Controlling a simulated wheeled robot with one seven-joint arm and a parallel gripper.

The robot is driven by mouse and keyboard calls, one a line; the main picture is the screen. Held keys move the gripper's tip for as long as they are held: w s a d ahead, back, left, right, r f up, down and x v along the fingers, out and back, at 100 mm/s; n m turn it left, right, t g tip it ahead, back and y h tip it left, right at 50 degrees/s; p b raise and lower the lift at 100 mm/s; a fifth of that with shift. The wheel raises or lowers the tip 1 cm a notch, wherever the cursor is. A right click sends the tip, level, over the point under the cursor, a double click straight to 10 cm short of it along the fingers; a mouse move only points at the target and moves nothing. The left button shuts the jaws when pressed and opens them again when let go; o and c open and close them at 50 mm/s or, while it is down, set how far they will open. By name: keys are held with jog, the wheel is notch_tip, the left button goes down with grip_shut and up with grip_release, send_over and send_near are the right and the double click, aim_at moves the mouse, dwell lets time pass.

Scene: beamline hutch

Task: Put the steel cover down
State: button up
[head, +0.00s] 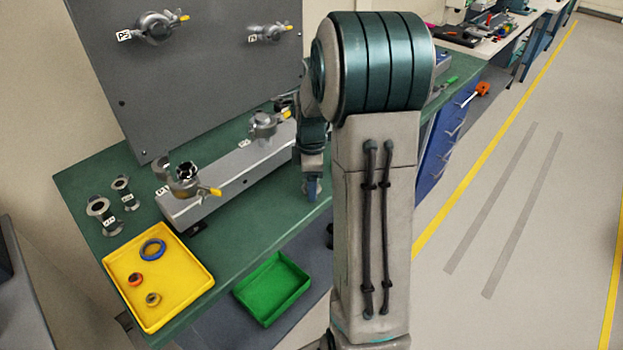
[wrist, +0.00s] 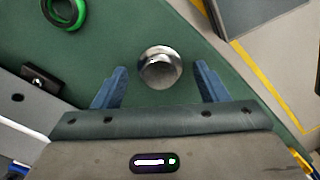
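The steel cover (wrist: 160,68) shows in the wrist view as a shiny round domed piece against the green bench top (wrist: 125,35). It lies between the lines of my gripper's two blue fingers, near their tips, with a clear gap on each side. My gripper (wrist: 161,72) is open and not touching it. In the head view my gripper (head: 312,188) points down over the bench, right of the long grey box (head: 235,170). My arm hides the cover in that view.
A green ring (wrist: 65,12) lies beyond the cover. A yellow tray (head: 192,292) with rings and a green tray (head: 272,288) are at the bench's front. Steel fittings (head: 100,212) stand at left. A grey panel (head: 190,80) rises behind. Bare bench lies around the cover.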

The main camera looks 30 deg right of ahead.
notch_tip(320, 180, up, 11)
jog(key=s+a+m+t, duration=0.3)
jog(key=s+a+m, duration=1)
jog(key=s, duration=0.6)
jog(key=shift+a, duration=0.45)
